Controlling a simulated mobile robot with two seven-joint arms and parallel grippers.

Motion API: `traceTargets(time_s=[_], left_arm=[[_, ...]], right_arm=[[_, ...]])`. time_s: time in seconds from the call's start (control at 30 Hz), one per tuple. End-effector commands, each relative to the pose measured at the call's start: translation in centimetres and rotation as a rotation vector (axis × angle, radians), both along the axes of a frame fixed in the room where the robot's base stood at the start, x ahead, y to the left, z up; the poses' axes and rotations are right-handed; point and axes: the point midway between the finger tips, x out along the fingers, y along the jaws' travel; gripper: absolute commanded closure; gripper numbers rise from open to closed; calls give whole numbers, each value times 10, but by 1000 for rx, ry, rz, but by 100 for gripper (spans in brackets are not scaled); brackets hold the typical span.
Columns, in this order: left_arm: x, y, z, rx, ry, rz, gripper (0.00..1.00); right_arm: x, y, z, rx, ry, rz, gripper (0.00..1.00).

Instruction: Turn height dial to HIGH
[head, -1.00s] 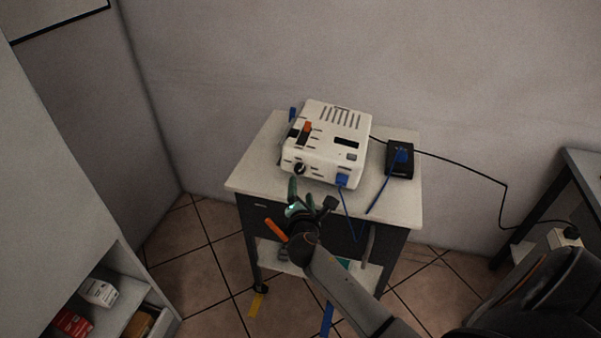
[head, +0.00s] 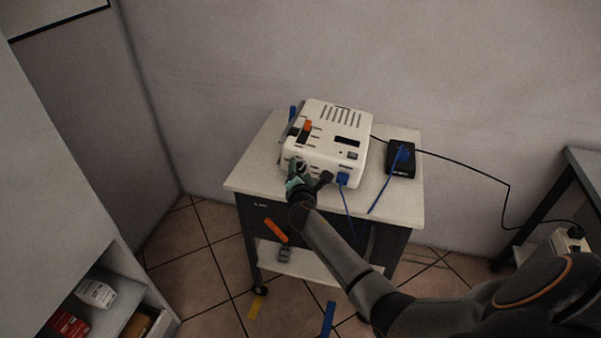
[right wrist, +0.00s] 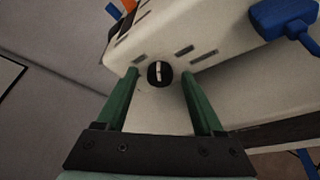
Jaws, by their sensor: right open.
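The white device (head: 328,142) stands on the cart top, with slots and an orange lever (head: 307,126) on its upper side. Its round black dial (right wrist: 160,74) with a pale pointer line is on the front face in the right wrist view. My right gripper (head: 296,172) is at the device's front face and hides the dial in the head view. In the right wrist view the open green fingers (right wrist: 159,84) stand on both sides of the dial, with visible gaps; I cannot tell whether they reach its depth. My left gripper is not in view.
A blue plug (head: 343,179) with a cable sits at the device's front right corner, close to my right gripper. A black box (head: 401,166) with a blue plug lies right on the cart top (head: 258,165). A black cable runs to the right. A shelf unit stands at left.

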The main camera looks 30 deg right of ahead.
Motion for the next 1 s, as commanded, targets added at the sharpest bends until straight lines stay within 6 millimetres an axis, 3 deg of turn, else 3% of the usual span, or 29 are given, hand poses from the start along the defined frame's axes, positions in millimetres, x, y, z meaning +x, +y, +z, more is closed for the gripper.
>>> traceTargets(time_s=[0.07, 0.67, 1.0], left_arm=[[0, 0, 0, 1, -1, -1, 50], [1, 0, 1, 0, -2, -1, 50], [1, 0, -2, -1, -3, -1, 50]], right_arm=[[0, 0, 0, 0, 0, 0, 33], [0, 0, 0, 0, 0, 0, 100], [-1, 0, -2, 8, -9, 0, 100]])
